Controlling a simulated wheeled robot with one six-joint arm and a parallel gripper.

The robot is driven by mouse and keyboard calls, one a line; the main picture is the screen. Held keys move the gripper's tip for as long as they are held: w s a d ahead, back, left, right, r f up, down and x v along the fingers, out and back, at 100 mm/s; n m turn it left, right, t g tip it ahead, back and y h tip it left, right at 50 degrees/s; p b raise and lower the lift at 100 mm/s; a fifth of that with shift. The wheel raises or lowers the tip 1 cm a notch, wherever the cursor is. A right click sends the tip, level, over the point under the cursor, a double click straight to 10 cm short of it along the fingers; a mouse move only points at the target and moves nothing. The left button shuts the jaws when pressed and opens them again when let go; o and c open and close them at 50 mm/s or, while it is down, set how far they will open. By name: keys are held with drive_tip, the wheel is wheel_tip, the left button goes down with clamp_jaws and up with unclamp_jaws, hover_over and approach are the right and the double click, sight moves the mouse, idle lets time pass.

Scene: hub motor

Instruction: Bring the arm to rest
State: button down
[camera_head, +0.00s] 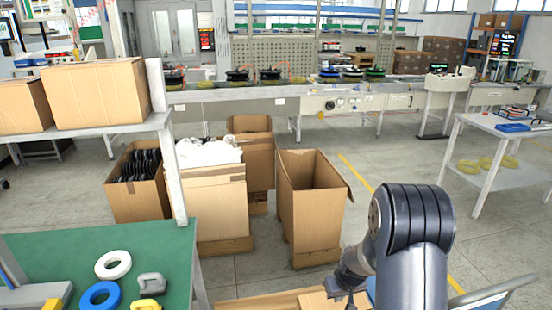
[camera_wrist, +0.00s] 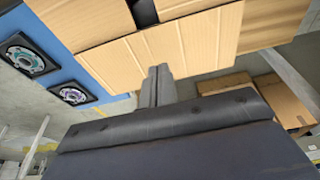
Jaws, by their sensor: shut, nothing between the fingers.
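My arm (camera_head: 412,235) is at the lower right of the head view, bent so that its end points down and to the left. My gripper (camera_head: 342,292) is low in the head view, partly cut off by the bottom edge, above a brown cardboard surface. In the wrist view my gripper (camera_wrist: 157,85) has its dark fingers together, with nothing between them. Brown box panels (camera_wrist: 165,45) fill the top of that view beyond the fingers.
An open, tall cardboard box (camera_head: 312,215) stands left of my arm. A green-topped table (camera_head: 150,245) with rings and small parts is at the lower left. A white table (camera_head: 500,130) stands at the right. Open floor (camera_head: 395,155) lies behind the arm.

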sight(336, 305)
wheel_tip(336, 305, down, 3)
drive_tip(key=shift+f+b, duration=0.1)
drive_tip(key=shift+b, duration=0.35)
wheel_tip(336, 305, up, 6)
drive_tip(key=p, duration=0.6)
drive_tip(key=w+a+p, duration=0.1)
drive_tip(key=w, duration=0.7)
drive_tip(key=shift+a+f, duration=0.3)
drive_tip(key=shift+s+f, duration=0.1)
drive_tip(key=shift+s, duration=0.1)
